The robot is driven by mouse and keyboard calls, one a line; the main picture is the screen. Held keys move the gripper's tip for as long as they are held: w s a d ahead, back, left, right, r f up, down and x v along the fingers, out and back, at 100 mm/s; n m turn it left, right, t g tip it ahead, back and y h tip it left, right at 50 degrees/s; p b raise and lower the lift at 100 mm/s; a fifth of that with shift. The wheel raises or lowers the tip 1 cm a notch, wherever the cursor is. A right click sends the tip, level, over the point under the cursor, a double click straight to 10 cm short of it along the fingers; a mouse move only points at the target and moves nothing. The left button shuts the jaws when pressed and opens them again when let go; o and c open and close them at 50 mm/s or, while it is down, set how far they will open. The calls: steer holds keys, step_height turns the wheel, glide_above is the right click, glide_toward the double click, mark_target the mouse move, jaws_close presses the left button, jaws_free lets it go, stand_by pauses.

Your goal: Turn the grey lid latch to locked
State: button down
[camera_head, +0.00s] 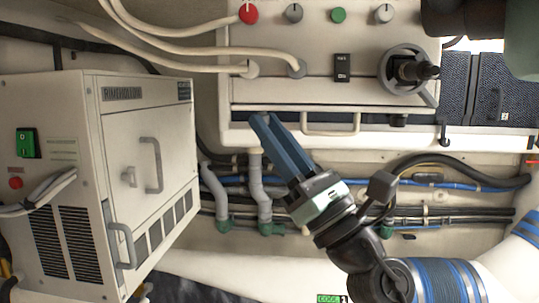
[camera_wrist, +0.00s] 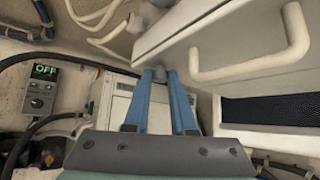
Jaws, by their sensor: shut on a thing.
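My gripper (camera_head: 262,119), with long blue fingers, reaches up to the lower left edge of the white wall box (camera_head: 290,92). In the wrist view its fingertips (camera_wrist: 161,80) close on a small grey piece, which looks like the grey lid latch (camera_wrist: 160,73), at the corner of the box's underside. The fingers hide much of the latch, and I cannot tell its turned position. In the head view the latch is hidden behind the fingertips. The lid's white bar handle (camera_head: 330,130) is right of my gripper and also shows in the wrist view (camera_wrist: 290,45).
A white machine (camera_head: 148,110) with grey handles stands at the left. A black-knobbed wheel (camera_head: 408,70) is on the box's right. Pipes and hoses (camera_head: 262,190) run below the box. A small panel reading OFF (camera_wrist: 42,90) is at the wrist view's left.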

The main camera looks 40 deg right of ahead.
steer(key=n+y+b, duration=0.1)
steer(key=y, duration=0.2)
steer(key=n+g+y+b, duration=0.1)
steer(key=y+b, duration=0.1)
steer(key=n+g+y+b, duration=0.1)
steer(key=y, duration=0.2)
steer(key=shift+d+n+y+b, duration=0.25)
steer(key=shift+n+y+b, duration=0.05)
steer(key=shift+g+y, duration=0.4)
steer(key=c, duration=0.7)
jaws_free()
steer(key=shift+w, duration=0.1)
steer(key=shift+c, duration=0.2)
steer(key=b+v, duration=0.5)
steer(key=v, duration=0.8)
